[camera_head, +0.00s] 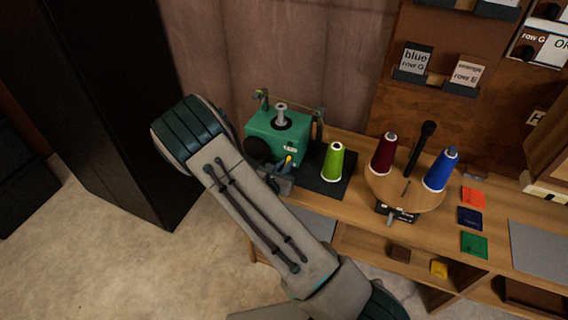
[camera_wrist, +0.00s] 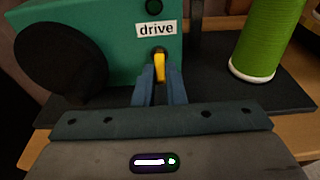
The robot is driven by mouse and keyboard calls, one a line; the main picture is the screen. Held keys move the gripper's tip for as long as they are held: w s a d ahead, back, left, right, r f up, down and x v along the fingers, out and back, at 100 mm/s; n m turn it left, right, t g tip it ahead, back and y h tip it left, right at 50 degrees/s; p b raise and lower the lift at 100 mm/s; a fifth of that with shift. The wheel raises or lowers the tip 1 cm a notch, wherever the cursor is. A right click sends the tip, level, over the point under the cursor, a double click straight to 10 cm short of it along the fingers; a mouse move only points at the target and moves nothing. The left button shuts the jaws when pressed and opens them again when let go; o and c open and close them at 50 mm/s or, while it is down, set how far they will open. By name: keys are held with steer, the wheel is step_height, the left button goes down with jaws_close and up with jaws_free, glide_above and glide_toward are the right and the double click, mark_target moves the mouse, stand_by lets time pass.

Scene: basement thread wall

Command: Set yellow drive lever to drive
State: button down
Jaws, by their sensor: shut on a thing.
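The yellow drive lever (camera_wrist: 160,66) stands on the front of a green machine (camera_wrist: 95,40), below a white label reading "drive" (camera_wrist: 156,28). My gripper (camera_wrist: 160,88) is shut on the lever, with its blue-grey fingers on either side of the lower part. The lever's upper end shows above the fingertips, close under the label. In the head view the green machine (camera_head: 275,132) sits at the left end of the bench, and the lever's yellow tip (camera_head: 289,159) shows beside my gripper (camera_head: 284,170). My arm hides part of the machine's front.
A green thread cone (camera_head: 333,162) stands on a black base right of the machine. A round wooden turntable (camera_head: 405,188) carries a dark red cone (camera_head: 383,154), a blue cone (camera_head: 440,170) and a black upright post (camera_head: 420,147). Coloured cards lie farther right.

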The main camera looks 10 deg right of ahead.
mark_target(288, 158)
steer(key=r+g+y+p, duration=0.2)
steer(key=g+p, duration=0.1)
steer(key=r+g+y+p, duration=0.1)
steer(key=shift+w+d+g, duration=0.2)
steer(key=shift+w+g, duration=0.05)
steer(key=shift+g, duration=0.15)
steer(key=shift+w+d+r+g+y+p, duration=0.1)
steer(key=shift+w+r+g+y+p, duration=0.05)
steer(key=shift+g+y+p, duration=0.75)
steer(key=c, duration=1.5)
jaws_free()
steer(key=p+v, duration=0.1)
steer(key=v, duration=1.2)
steer(key=shift+s+a+r, duration=0.25)
